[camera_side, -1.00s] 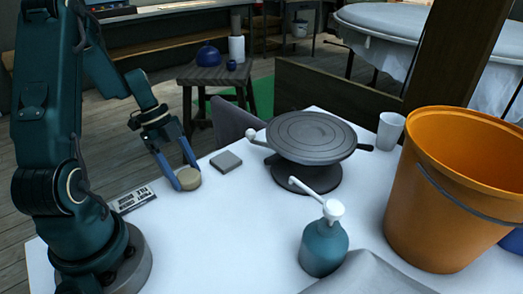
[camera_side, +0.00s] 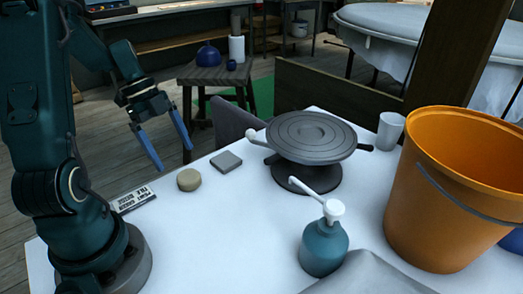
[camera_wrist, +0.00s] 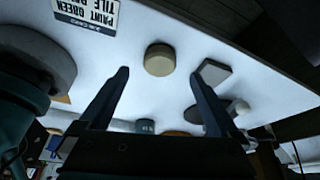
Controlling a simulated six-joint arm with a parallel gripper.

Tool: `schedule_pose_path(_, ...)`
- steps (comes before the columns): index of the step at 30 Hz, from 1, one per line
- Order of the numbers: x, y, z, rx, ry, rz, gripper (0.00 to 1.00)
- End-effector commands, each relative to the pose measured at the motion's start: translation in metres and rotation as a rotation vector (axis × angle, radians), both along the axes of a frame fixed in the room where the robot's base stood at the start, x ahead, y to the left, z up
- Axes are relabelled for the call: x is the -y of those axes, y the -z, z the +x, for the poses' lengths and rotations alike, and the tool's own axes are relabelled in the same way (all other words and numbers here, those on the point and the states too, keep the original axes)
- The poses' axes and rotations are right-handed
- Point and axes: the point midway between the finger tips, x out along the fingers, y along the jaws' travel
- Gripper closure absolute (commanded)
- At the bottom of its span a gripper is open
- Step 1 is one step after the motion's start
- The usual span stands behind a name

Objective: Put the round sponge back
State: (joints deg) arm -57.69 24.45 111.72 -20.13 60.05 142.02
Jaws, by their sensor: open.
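The round sponge (camera_side: 189,180) is a small tan disc lying flat on the white table, between the printed label and a grey square tile. It also shows in the wrist view (camera_wrist: 159,60), beyond and between my fingertips. My gripper (camera_side: 173,158) is open and empty, raised above and to the left of the sponge in the side view, apart from it. Its two blue fingers also show in the wrist view (camera_wrist: 160,72), spread wide with nothing between them.
A printed label (camera_side: 133,199) lies left of the sponge and a grey square tile (camera_side: 226,162) lies right. A banding wheel (camera_side: 308,140), a teal pump bottle (camera_side: 324,245), a white cup (camera_side: 390,131) and an orange bucket (camera_side: 450,190) stand further right.

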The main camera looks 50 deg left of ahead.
Motion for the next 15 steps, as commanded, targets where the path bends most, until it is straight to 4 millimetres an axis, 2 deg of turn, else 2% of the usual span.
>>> schedule_pose_path(1,-0.006,-0.01,0.0,0.004,-0.004,0.007,0.03)
schedule_pose_path(6,-0.016,-0.037,-0.004,0.003,-0.004,0.004,0.03)
schedule_pose_path(12,-0.021,-0.053,-0.007,0.0,-0.001,0.001,0.03)
schedule_pose_path(15,-0.018,-0.058,-0.006,-0.01,-0.014,0.008,0.03)
